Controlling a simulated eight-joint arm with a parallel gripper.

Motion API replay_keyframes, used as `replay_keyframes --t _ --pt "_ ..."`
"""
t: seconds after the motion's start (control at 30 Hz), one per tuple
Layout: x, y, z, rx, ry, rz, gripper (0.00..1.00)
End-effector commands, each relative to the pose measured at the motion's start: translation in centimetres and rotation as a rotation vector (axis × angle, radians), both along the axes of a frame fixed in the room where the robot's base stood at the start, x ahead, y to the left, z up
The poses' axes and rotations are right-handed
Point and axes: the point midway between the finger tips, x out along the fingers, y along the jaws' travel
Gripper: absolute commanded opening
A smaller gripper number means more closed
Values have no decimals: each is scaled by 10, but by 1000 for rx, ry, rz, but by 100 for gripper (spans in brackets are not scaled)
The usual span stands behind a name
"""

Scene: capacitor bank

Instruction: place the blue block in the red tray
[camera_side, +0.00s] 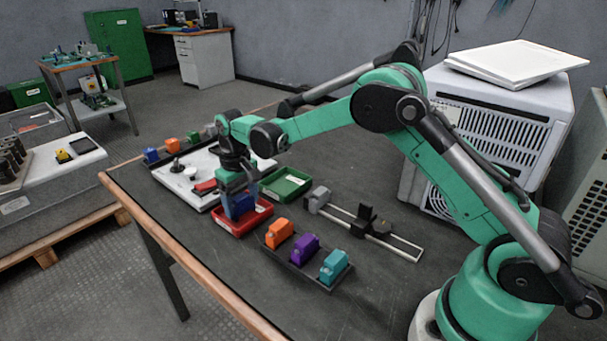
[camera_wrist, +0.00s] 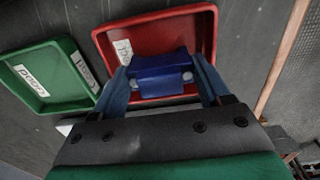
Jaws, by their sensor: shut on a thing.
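The blue block (camera_side: 238,206) is between the fingers of my gripper (camera_side: 237,189), at the red tray (camera_side: 258,219) in the side view. In the wrist view the blue block (camera_wrist: 161,74) sits between both fingers of my gripper (camera_wrist: 164,82), which is shut on it. The red tray (camera_wrist: 196,34) lies behind and around the block in that view, with a white label on its floor. I cannot tell whether the block touches the tray floor.
A green tray (camera_side: 287,184) lies beside the red tray; it also shows in the wrist view (camera_wrist: 40,75). A black rack (camera_side: 300,267) with orange, purple and teal blocks stands in front. A rail fixture (camera_side: 372,226) is to the right. A white board (camera_side: 191,178) with small parts lies behind.

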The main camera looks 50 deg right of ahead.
Motion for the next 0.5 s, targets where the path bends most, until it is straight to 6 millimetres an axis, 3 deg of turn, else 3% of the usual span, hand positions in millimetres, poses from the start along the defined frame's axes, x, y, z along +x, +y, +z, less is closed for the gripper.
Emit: replay_keyframes --t 0.27,0.3,0.33,0.5 --pt "0 0 -3 0 0 0 19" --pt "0 0 -3 0 0 0 78" --pt "0 0 -2 0 0 0 83" --pt "0 0 -2 0 0 0 83"
